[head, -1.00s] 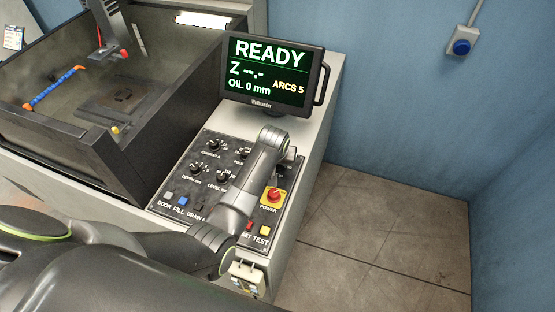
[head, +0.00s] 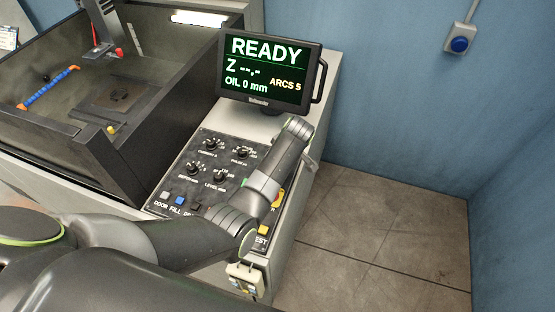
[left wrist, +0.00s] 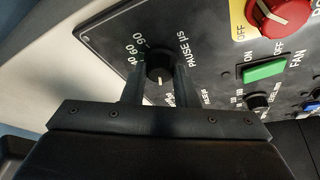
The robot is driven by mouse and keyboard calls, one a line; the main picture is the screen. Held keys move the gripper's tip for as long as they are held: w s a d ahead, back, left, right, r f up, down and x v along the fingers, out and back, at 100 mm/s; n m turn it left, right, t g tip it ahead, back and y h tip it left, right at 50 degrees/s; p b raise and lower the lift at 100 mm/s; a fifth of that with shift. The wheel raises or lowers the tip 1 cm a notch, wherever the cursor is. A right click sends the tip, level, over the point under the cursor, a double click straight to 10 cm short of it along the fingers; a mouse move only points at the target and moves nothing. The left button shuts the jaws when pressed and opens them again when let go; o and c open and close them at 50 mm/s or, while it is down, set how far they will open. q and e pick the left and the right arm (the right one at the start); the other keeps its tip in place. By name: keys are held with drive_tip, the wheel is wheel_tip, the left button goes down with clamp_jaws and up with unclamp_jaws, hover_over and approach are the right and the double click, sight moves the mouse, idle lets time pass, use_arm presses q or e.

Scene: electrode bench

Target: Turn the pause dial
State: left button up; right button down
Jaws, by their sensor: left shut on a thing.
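The pause dial (left wrist: 159,62) is a round black knob with a white pointer line, beside the lettering "PAUSE µs" and a printed scale with 60 and 90. In the left wrist view its pointer faces down, toward my gripper's base. My left gripper (left wrist: 159,75) has one dark finger on each side of the knob and is shut on it. In the head view my left arm lies across the control panel (head: 168,184) and hides the pause dial. My right gripper is not in view.
The left wrist view shows a red power knob (left wrist: 279,14), a green fan switch (left wrist: 264,71) and another small dial (left wrist: 257,101) nearby. A monitor (head: 268,70) reading "READY" stands behind the panel. An open tank (head: 100,90) is at the left.

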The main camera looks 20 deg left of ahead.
use_arm(q)
drive_tip(key=shift+n, duration=0.6)
drive_tip(key=shift+n+g, duration=0.3)
drive_tip(key=o, duration=1)
drive_tip(key=shift+c, duration=0.2)
drive_tip(key=shift+d, duration=0.1)
drive_tip(key=v, duration=1.7)
drive_tip(key=shift+r, duration=0.15)
